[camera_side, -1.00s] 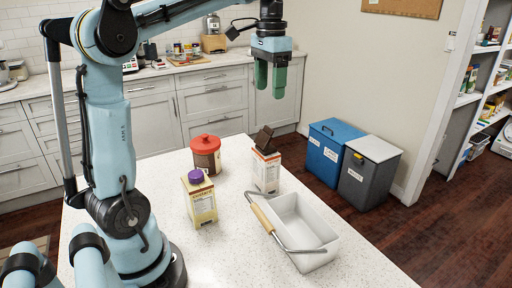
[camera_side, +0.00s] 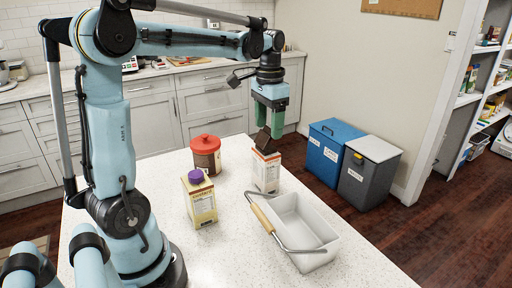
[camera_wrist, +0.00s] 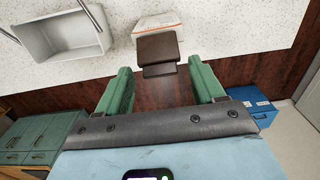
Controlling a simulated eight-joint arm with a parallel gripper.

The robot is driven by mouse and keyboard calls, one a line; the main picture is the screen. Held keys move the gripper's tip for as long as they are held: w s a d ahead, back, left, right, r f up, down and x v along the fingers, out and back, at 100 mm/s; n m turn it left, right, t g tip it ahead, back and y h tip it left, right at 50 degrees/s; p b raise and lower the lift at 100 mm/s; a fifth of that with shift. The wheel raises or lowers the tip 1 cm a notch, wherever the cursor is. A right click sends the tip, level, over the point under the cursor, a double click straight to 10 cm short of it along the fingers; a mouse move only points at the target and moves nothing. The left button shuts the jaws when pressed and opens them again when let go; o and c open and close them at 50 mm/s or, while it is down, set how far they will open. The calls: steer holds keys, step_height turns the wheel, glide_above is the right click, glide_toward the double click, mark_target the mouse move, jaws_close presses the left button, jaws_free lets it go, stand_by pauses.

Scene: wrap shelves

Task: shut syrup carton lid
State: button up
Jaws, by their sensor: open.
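The carton with the raised lid, white with an orange top (camera_side: 266,172), stands upright on the table; its label is too small to read. Its dark brown lid (camera_side: 263,141) is open and tilted up above the carton. In the wrist view the lid (camera_wrist: 157,46) lies just beyond the fingertips, with part of the carton (camera_wrist: 160,20) behind it. My gripper (camera_side: 270,127) points down above the carton at the lid's height. Its green fingers are apart and empty in the wrist view (camera_wrist: 159,75). I cannot tell whether a finger touches the lid.
A white bin (camera_side: 318,256) with a wooden-grip handle stands in front of the carton. A yellow carton (camera_side: 201,207) with a purple cap and a red-lidded canister (camera_side: 206,155) stand to the left. Blue (camera_side: 326,152) and grey (camera_side: 367,180) floor bins are beyond the table.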

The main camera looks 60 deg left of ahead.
steer(key=c, duration=0.9)
steer(key=shift+o, duration=0.2)
steer(key=shift+w+f+g, duration=0.35)
steer(key=shift+w+g, duration=0.35)
steer(key=shift+g, duration=0.5)
steer(key=shift+w+f+g, duration=0.35)
steer(key=shift+w+g, duration=0.05)
steer(key=shift+g, duration=0.6)
steer(key=o, duration=0.9)
steer(key=shift+c, duration=0.2)
steer(key=v, duration=0.7)
steer(key=shift+r, duration=0.2)
